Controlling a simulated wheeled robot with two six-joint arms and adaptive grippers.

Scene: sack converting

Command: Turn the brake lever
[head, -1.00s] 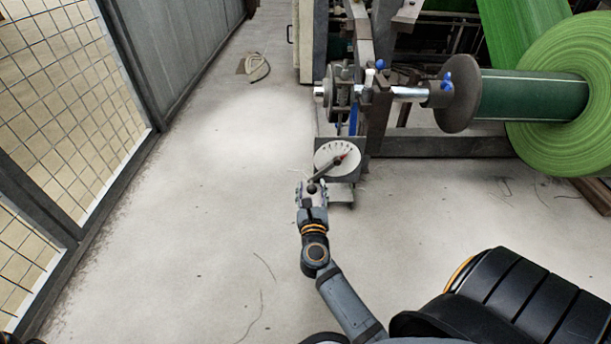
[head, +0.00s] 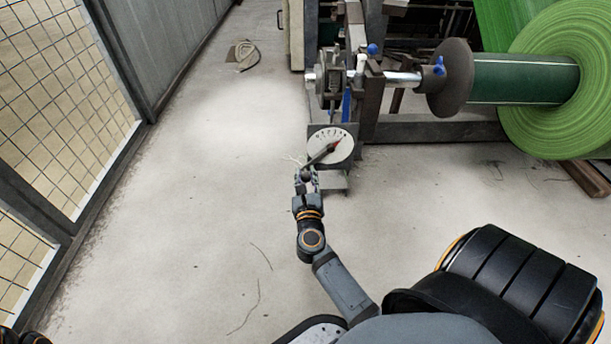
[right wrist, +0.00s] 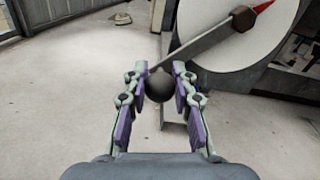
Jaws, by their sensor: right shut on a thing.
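The brake lever (head: 320,157) is a grey bar pivoted on a round white dial (head: 342,146) with marks and a red pointer tip. It slants down and left from the dial's middle and ends in a dark ball knob (right wrist: 159,86). My right gripper (head: 306,176) is at that lower end. In the right wrist view my right gripper (right wrist: 160,90) has its purple-padded fingers on both sides of the knob, shut on it. The lever (right wrist: 205,47) rises up and right from the knob there. My left gripper is not in view.
A machine frame (head: 430,131) with a shaft and a large green roll (head: 550,85) stands behind and right of the dial. A mesh fence (head: 60,90) runs along the left. A coiled item (head: 244,54) lies on the far floor. The floor between is clear.

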